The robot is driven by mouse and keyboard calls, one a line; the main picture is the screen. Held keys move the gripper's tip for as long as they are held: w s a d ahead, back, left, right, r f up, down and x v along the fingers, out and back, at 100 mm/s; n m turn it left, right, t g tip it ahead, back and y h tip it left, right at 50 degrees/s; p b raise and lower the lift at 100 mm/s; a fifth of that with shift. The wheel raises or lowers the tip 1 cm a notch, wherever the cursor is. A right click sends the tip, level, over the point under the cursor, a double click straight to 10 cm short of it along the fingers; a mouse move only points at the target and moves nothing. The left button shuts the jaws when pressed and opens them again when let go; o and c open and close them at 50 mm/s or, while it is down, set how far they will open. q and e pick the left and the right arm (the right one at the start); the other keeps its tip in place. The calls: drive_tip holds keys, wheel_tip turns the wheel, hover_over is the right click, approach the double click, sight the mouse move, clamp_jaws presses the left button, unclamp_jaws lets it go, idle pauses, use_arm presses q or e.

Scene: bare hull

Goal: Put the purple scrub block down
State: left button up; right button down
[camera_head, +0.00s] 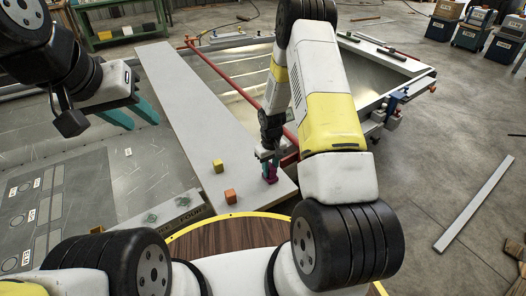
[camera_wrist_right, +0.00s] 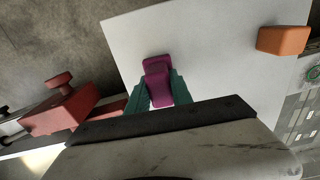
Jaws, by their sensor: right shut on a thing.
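The purple scrub block (camera_head: 270,172) is at the near right end of the long pale board (camera_head: 188,110). It also shows in the right wrist view (camera_wrist_right: 158,75), between the teal fingers. My right gripper (camera_head: 268,158) points down and is shut on the block. The block is at or just above the board; I cannot tell whether it touches. My left gripper (camera_head: 132,113) is at the upper left, its two teal fingers apart and empty, above the grey metal surface.
A yellow cube (camera_head: 218,166) and an orange block (camera_head: 230,196) rest on the board left of the purple block. A red clamp-like part (camera_wrist_right: 72,100) is beside the board's edge. The board's middle and far stretch is bare.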

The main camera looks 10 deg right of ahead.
drive_tip(key=c, duration=1.1)
unclamp_jaws()
drive_tip(key=shift+f, duration=0.1)
wheel_tip(320, 180, up, 12)
drive_tip(key=shift+f, duration=0.1)
wheel_tip(320, 180, up, 12)
drive_tip(key=f+t, duration=0.1)
hover_over(270, 166)
drive_tip(key=s, duration=0.2)
drive_tip(key=s+r+m+t, duration=0.2)
drive_tip(key=s+r, duration=0.4)
drive_tip(key=r, duration=0.6)
drive_tip(key=s+r+t, duration=0.1)
drive_tip(key=s+r, duration=0.2)
drive_tip(key=s, duration=0.2)
drive_tip(key=s+a+r+m+t+y, duration=0.1)
drive_tip(key=s+r, duration=0.2)
drive_tip(key=s, duration=0.3)
drive_tip(key=s+a+r+t+y, duration=0.1)
drive_tip(key=s+r, duration=0.2)
drive_tip(key=s, duration=0.2)
drive_tip(key=shift+s+r, duration=0.15)
drive_tip(key=shift+r, duration=0.2)
